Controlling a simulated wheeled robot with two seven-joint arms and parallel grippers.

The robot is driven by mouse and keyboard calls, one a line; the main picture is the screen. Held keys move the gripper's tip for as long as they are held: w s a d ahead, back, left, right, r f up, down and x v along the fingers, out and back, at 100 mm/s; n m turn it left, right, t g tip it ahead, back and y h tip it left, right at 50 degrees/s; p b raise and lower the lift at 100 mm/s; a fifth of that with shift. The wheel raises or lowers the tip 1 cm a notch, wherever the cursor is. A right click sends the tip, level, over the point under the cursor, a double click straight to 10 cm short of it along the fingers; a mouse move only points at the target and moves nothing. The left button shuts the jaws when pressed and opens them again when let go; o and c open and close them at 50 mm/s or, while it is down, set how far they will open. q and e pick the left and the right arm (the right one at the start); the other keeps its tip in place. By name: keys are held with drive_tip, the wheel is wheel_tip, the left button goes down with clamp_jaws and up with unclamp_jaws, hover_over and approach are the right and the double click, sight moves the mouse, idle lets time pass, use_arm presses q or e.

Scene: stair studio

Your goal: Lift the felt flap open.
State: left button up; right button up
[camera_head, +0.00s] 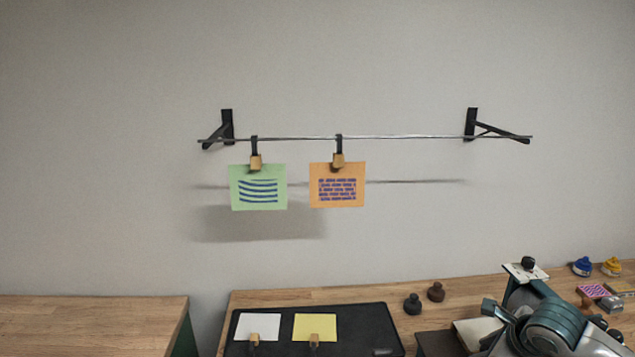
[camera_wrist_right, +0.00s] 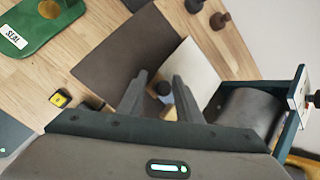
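In the right wrist view a dark brown flat sheet (camera_wrist_right: 125,55), which looks like the felt flap, lies on the wooden table beside a cream panel (camera_wrist_right: 203,72). In the head view the brown sheet (camera_head: 436,344) shows only in part at the bottom edge. My right gripper (camera_wrist_right: 160,76) has its two fingers apart over the edge between brown and cream. A small dark knob (camera_wrist_right: 163,88) shows between the fingers; I see no clear contact with it. My left gripper is not in view.
A teal-framed device with a grey roller (camera_wrist_right: 245,108) stands close to the right of my right gripper. A green SEAL plate (camera_wrist_right: 40,35) and a small yellow block (camera_wrist_right: 61,98) lie left. A black mat (camera_head: 365,325) lies on the table; cards hang from a wall rod (camera_head: 410,137).

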drive_tip(key=shift+w+d+r, duration=0.15)
drive_tip(key=shift+d+r, duration=0.05)
drive_tip(key=shift+c, duration=0.5)
drive_tip(key=shift+w+r, duration=0.35)
drive_tip(key=shift+r, duration=0.5)
drive_tip(key=shift+c, duration=0.4)
drive_tip(key=shift+r, duration=0.15)
drive_tip(key=shift+w+r+p, duration=0.35)
drive_tip(key=shift+r+p, duration=0.05)
drive_tip(key=shift+r, duration=0.25)
drive_tip(key=shift+c, duration=0.7)
drive_tip(key=shift+a, duration=0.1)
drive_tip(key=shift+w+r, duration=0.1)
drive_tip(key=shift+r, duration=0.05)
